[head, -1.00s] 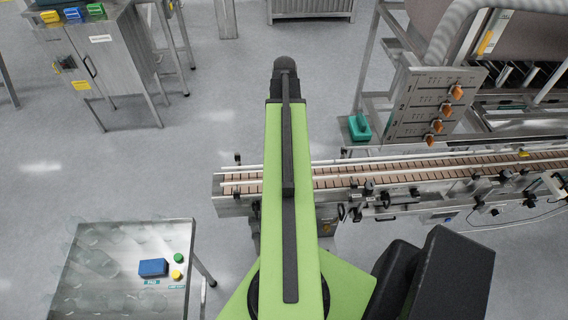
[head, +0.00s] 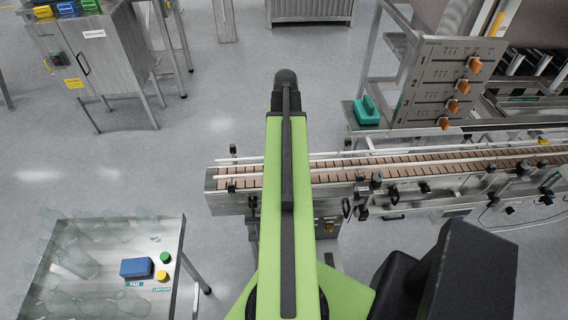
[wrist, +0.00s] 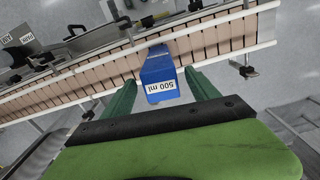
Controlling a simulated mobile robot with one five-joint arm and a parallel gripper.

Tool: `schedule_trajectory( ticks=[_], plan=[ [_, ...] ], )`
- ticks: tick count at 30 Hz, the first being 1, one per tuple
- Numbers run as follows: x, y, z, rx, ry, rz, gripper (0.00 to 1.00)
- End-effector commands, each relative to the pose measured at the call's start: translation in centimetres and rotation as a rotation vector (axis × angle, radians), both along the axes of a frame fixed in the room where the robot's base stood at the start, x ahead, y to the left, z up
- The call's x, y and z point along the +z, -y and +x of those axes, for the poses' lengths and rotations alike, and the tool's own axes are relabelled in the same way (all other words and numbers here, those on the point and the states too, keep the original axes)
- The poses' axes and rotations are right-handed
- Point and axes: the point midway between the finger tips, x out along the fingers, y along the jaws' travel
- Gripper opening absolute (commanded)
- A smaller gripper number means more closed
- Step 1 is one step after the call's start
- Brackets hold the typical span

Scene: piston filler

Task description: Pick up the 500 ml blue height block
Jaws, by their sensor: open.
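The blue height block (wrist: 160,71) with a white "500 ml" label shows in the wrist view, against the near rail of the conveyor; I cannot tell exactly what it rests on. My gripper (wrist: 159,79) is open, with one green finger on each side of the block's near end. Gaps show between the fingers and the block. In the head view my green arm hides the gripper, and I cannot see this block there.
The conveyor (head: 420,165) runs across to the right. A control panel (head: 450,85) with orange knobs stands behind it. A steel table (head: 175,235) with clear bottles and a blue pad (head: 136,268) is at lower left. A cabinet (head: 100,60) stands at upper left.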

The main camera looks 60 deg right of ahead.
Motion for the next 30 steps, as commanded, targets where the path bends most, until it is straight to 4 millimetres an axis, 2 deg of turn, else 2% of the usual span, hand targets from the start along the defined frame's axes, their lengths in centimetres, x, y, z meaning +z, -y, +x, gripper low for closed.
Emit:
schedule_trajectory(
  ticks=[1, 6, 14, 30],
  plan=[
    [-1.6, 0.0, 0.0, 0.0, 0.0, 0.0, 0.69],
    [-4.4, 0.0, -0.1, 0.0, 0.0, 0.0, 0.69],
    [-4.2, 0.0, -0.1, -0.001, 0.0, 0.0, 0.69],
    [-4.2, 0.1, -0.2, -0.002, 0.0, 0.0, 0.0]
  ],
)
